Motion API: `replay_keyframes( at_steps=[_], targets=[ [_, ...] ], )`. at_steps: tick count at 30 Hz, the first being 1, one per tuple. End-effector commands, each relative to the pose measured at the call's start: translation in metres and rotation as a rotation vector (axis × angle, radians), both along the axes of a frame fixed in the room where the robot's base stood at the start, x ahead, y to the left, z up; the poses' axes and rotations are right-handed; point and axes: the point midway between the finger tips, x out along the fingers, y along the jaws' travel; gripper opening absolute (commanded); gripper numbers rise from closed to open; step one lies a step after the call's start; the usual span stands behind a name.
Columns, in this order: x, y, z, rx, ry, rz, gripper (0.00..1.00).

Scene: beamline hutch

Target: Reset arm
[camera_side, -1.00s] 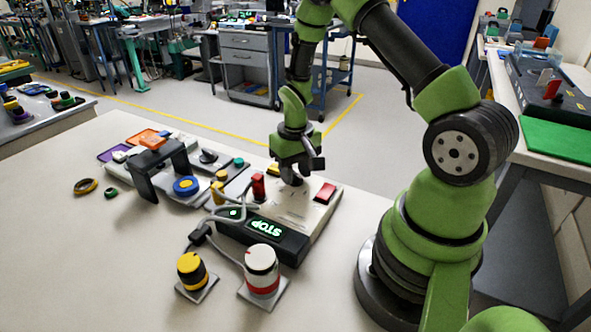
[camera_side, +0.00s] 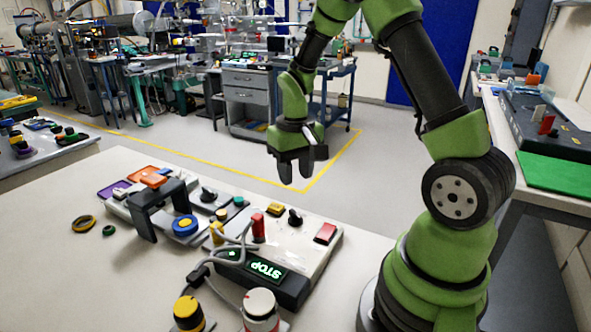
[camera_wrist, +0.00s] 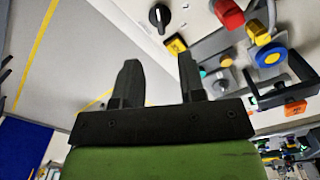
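My gripper (camera_side: 296,172) hangs in the air above and behind the light control panel (camera_side: 318,255), fingers pointing down. In the wrist view my gripper (camera_wrist: 158,78) shows two dark fingers spread apart with nothing between them. The panel carries a red switch (camera_side: 258,228), a yellow button (camera_side: 276,209), a black knob (camera_side: 295,217) and a red button (camera_side: 325,233). The black knob also shows in the wrist view (camera_wrist: 159,16), apart from the fingers. A lit STOP sign (camera_side: 265,268) is on the panel's dark front box.
A dark bridge-shaped frame (camera_side: 150,205) and a blue button (camera_side: 185,226) stand left of the panel. Grey cables (camera_side: 215,258) loop over the panel's left side. Yellow-topped (camera_side: 188,310) and white-topped (camera_side: 260,308) knobs stand in front.

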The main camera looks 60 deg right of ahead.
Motion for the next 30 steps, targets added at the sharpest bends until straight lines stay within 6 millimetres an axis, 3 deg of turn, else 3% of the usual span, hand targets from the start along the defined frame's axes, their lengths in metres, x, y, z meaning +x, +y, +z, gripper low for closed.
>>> replay_keyframes(
  at_steps=[10, 13, 20, 24, 30],
  targets=[
    [0.0, 0.001, 0.003, 0.0, -0.002, 0.0, 0.37],
    [0.0, 0.005, 0.014, -0.005, -0.025, 0.003, 0.37],
    [-0.012, 0.046, 0.084, -0.014, -0.186, 0.031, 0.37],
    [-0.036, 0.077, 0.125, 0.0, -0.307, 0.056, 0.37],
    [-0.081, 0.114, 0.162, 0.048, -0.477, 0.098, 0.37]
  ],
)
